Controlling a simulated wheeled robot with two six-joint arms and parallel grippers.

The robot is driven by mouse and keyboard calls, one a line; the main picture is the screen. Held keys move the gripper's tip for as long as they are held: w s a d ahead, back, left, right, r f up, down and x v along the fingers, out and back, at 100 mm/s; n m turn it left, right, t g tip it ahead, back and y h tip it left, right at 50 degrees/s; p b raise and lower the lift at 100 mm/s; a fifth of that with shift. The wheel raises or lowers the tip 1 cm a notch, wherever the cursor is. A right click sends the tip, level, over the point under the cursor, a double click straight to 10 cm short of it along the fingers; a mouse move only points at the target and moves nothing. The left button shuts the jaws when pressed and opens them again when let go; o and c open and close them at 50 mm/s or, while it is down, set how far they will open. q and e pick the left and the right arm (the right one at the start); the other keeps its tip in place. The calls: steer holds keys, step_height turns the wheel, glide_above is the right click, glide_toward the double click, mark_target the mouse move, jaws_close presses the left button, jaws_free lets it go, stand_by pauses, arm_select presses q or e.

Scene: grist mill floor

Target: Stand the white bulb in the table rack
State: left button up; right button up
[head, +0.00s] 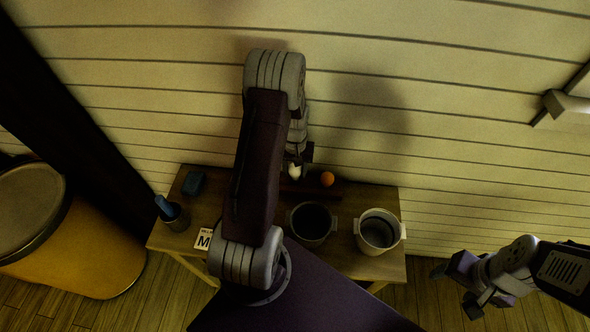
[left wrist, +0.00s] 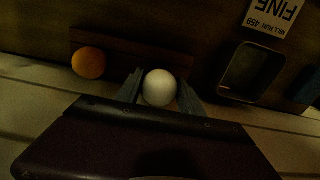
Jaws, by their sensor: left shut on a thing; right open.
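The white bulb (head: 295,171) is held at the back of the table. My left gripper (head: 299,158) is shut on it; in the left wrist view the bulb (left wrist: 159,88) sits between the two fingers (left wrist: 160,90). The dark wooden table rack (head: 335,189) lies along the back edge, and shows in the left wrist view (left wrist: 125,45) right beside the bulb. An orange ball (head: 327,179) is at the rack, right of the bulb. Whether the bulb's base touches the rack is hidden. My right gripper (head: 455,287) is open and empty, off the table at lower right.
A dark pot (head: 311,224) and a pale pot (head: 379,231) stand at the table's (head: 400,262) front right. A cup (head: 174,217) with something blue, a blue block (head: 193,184) and a lettered card (head: 203,239) are on the left. The plank wall is close behind.

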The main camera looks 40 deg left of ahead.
arm_select(q)
steer(key=shift+f+b, duration=0.75)
steer(key=shift+f, duration=0.6)
steer(key=o, duration=1.4)
step_height(320, 180, up, 9)
steer(key=shift+r, duration=0.1)
